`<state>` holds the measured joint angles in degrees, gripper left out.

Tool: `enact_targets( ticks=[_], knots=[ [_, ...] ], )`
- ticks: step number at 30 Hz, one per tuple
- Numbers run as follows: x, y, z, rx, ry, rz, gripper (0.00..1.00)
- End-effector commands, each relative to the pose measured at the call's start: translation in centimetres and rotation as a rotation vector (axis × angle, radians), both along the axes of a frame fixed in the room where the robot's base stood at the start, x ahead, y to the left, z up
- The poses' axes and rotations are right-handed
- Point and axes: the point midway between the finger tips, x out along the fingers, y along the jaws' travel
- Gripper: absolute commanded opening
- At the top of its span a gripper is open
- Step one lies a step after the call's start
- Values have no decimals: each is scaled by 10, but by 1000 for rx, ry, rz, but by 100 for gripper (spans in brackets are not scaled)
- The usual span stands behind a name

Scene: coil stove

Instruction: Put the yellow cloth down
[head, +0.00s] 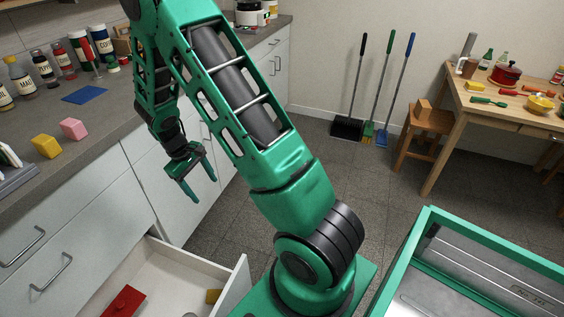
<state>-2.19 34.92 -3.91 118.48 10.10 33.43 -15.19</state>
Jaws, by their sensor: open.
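My gripper (201,189) is open and points down in front of the white cabinet fronts, past the counter's edge. Nothing shows between its fingers. I see no clear yellow cloth. A small yellow thing (213,296) lies in the open drawer (170,262) below, near its right wall; I cannot tell whether it is cloth. A yellow block, perhaps a sponge (47,147), sits on the counter next to a pink one (74,128). A flat blue cloth (85,94) lies farther back on the counter.
A red object (124,301) is also in the drawer. Jars and bottles (42,66) line the counter's back. A wooden table (490,100) with a red pot (506,74) and a stool (424,128) stand right. Brooms (380,90) lean on the wall. The middle floor is clear.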

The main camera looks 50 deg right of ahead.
Motion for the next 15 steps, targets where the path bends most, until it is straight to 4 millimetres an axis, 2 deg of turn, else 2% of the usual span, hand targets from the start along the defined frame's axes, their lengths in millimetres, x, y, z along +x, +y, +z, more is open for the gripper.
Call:
enact_targets(
  ticks=[1,6,11,15],
  knots=[
    [-7,-8,23,-1,-17,-32,68],
    [-41,-31,84,0,-44,-141,68],
    [-80,-47,133,7,-71,-243,68],
    [-119,-56,170,18,-95,-332,68]
  ],
)
